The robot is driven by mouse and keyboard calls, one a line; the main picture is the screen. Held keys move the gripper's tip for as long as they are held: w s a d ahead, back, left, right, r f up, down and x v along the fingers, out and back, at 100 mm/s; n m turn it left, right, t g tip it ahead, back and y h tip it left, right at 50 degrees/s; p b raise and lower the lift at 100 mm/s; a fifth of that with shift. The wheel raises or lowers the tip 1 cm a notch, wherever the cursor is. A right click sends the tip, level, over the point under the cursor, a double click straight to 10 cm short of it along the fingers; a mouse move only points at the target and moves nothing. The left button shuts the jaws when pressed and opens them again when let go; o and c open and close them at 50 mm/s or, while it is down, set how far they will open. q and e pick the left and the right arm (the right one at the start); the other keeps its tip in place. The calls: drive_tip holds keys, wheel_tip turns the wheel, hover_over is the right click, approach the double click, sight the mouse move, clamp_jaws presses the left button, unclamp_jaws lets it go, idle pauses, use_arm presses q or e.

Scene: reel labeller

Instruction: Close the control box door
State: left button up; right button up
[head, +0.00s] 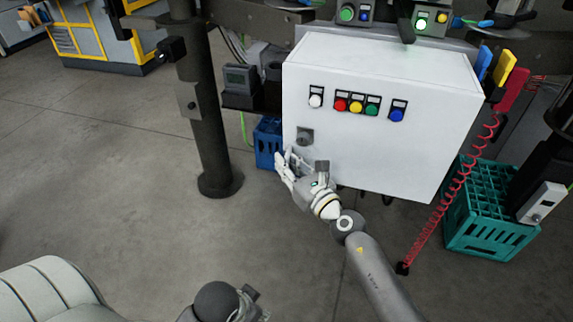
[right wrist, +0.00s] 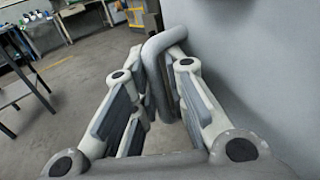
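The white control box (head: 378,115) hangs in the middle of the head view. Its front door carries a row of coloured buttons and a small grey latch (head: 305,136) near its left edge. The door looks almost flush with the box; any small gap cannot be made out. My right gripper (head: 285,163) is at the door's lower left edge, just below the latch. In the right wrist view its fingers stand apart, with a bent grey bar (right wrist: 157,70) between them, beside the pale door face (right wrist: 250,70). Contact with the bar is unclear.
A dark post (head: 205,100) stands left of the box. A blue crate (head: 268,142) is behind its left side, a teal crate (head: 485,235) at lower right. A coiled red cord (head: 460,180) hangs on the right. The floor at left is clear.

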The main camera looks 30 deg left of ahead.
drive_tip(key=shift+o, duration=0.8)
drive_tip(key=shift+w+r, duration=0.2)
drive_tip(key=shift+r, duration=0.55)
drive_tip(key=shift+d+f, duration=0.25)
drive_tip(key=v, duration=1.1)
drive_tip(key=shift+s+f, duration=0.45)
drive_tip(key=shift+f, duration=0.1)
drive_tip(key=shift+d, duration=0.2)
